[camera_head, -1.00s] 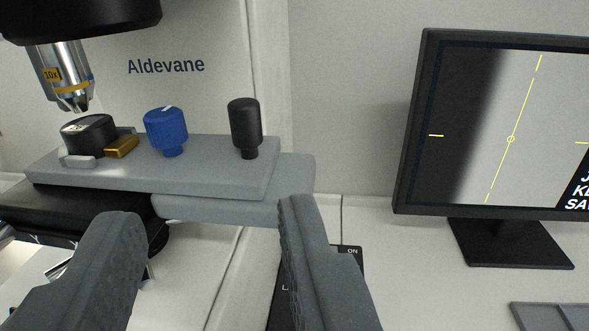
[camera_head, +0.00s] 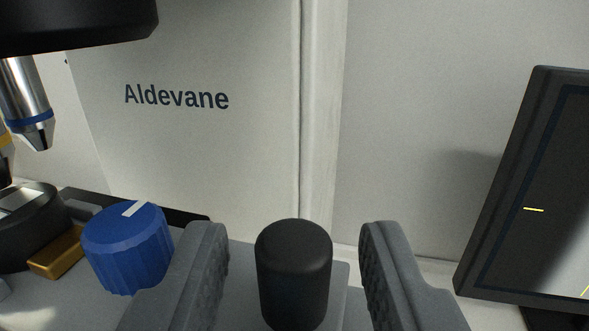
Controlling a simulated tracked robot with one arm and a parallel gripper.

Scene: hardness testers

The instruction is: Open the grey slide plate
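The grey slide plate (camera_head: 240,258) is at the bottom of the view, partly hidden by my fingers. A black upright knob (camera_head: 294,272) stands on its right part. A blue ribbed knob (camera_head: 128,247) with a white mark stands to the left of it, close to my left finger. My gripper (camera_head: 296,268) is open, with one finger on each side of the black knob. Gaps show between the knob and both fingers. The foot of the black knob is cut off by the lower edge.
A black round specimen holder (camera_head: 30,228) and a brass block (camera_head: 58,254) sit at the left. A metal objective (camera_head: 25,100) hangs above them under a black turret (camera_head: 75,22). A monitor (camera_head: 525,190) stands at the right. The pale tester body (camera_head: 200,150) rises behind the plate.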

